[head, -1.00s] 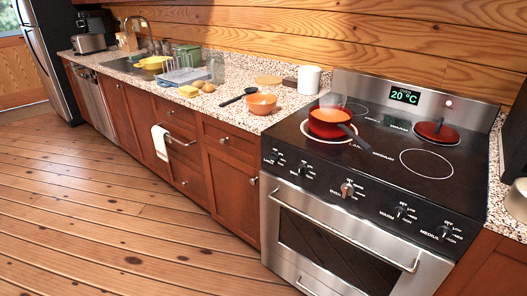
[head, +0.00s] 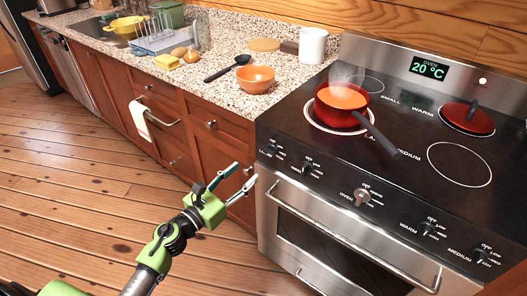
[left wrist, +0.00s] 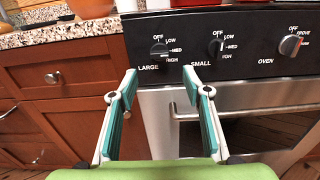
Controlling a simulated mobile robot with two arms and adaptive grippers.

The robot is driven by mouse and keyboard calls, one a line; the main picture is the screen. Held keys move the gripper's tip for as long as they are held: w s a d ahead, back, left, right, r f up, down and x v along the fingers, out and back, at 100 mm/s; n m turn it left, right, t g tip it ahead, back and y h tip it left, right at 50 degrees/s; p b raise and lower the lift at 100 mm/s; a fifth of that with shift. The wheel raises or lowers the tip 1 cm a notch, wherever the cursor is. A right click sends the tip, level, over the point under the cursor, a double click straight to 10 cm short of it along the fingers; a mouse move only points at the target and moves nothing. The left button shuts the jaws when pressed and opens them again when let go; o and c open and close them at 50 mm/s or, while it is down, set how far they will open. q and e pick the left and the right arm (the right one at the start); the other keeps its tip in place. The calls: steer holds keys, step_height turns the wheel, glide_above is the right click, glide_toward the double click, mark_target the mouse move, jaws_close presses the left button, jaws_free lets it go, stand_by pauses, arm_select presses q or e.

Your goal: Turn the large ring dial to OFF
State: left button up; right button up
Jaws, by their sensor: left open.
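The large ring dial (head: 271,150) is the leftmost black knob on the stove front. In the left wrist view the dial (left wrist: 160,50) sits above the word LARGE, with OFF above it and LOW, MED and HIGH down its right side. Its exact setting is hard to read. My left gripper (head: 242,176) is open and empty, in front of the drawers just left of the stove. In the left wrist view its two fingers (left wrist: 159,76) are apart, with the dial beyond the gap between them. My right gripper is not in view.
The small ring dial (left wrist: 216,47) and oven dial (left wrist: 290,45) are to the right. The oven handle (head: 340,233) sticks out below. A steaming red pot (head: 332,116) stands on the large ring, its handle toward the front right. An orange bowl (head: 255,79) is on the counter.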

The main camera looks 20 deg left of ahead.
mark_target(267, 153)
arm_select(q)
steer(key=p+x, duration=0.1)
steer(key=x, duration=0.9)
steer(key=shift+w+f, duration=0.15)
steer(key=shift+w, duration=0.15)
steer(key=shift+w+d, duration=0.15)
steer(key=shift+w, duration=0.25)
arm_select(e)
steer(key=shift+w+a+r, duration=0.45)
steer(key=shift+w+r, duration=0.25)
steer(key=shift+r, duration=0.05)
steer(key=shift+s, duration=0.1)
arm_select(q)
steer(key=c, duration=1)
steer(key=shift+c, duration=0.4)
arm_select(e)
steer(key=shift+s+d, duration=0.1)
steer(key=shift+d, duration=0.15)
